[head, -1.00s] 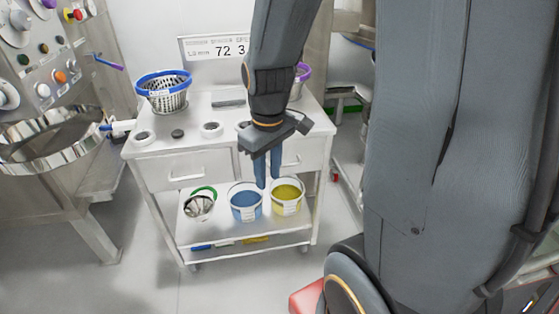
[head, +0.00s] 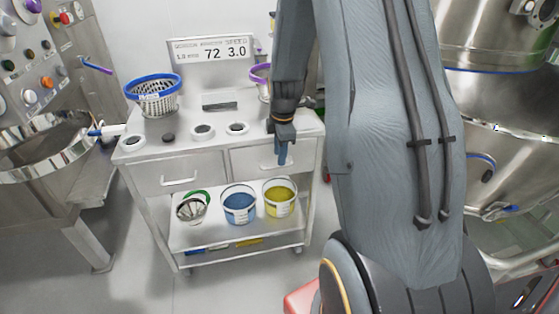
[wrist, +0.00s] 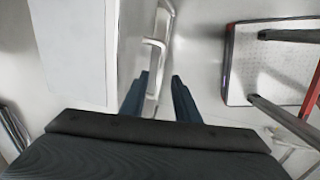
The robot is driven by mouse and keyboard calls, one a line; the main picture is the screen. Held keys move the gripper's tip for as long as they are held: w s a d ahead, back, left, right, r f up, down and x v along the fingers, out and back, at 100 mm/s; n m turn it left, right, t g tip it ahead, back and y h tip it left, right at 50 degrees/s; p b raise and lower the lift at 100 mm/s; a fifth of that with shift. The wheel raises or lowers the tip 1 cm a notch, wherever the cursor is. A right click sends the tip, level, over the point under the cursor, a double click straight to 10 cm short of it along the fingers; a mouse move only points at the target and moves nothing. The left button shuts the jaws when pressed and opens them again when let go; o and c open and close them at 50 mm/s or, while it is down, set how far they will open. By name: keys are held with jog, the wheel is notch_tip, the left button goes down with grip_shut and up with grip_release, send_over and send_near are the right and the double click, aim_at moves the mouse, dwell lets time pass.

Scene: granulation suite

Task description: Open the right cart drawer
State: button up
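The cart (head: 180,150) stands ahead of me with two drawers side by side under its top. The right drawer (head: 246,160) is shut flush with the cart front. Its handle is partly hidden behind my gripper (head: 283,154), which points down in front of the drawer's right half. In the wrist view my gripper (wrist: 160,85) has its two dark blue fingers apart. The pale handle bar (wrist: 154,42) runs into the gap between them. I cannot tell whether either finger touches it. The left drawer (head: 150,174), also shut, has its own handle (head: 180,181).
A blue-rimmed basket (head: 153,98) and several small rings stand on the cart top. The lower shelf holds a blue tub (head: 239,207), a yellow tub (head: 280,200) and a green-handled metal pail (head: 192,208). Steel equipment stands at left and right. Floor before the cart is clear.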

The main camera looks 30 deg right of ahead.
jog(key=shift+w+f, duration=0.15)
jog(key=shift+f, duration=0.8)
jog(key=shift+w+f, duration=0.15)
jog(key=shift+f, duration=0.8)
grip_shut()
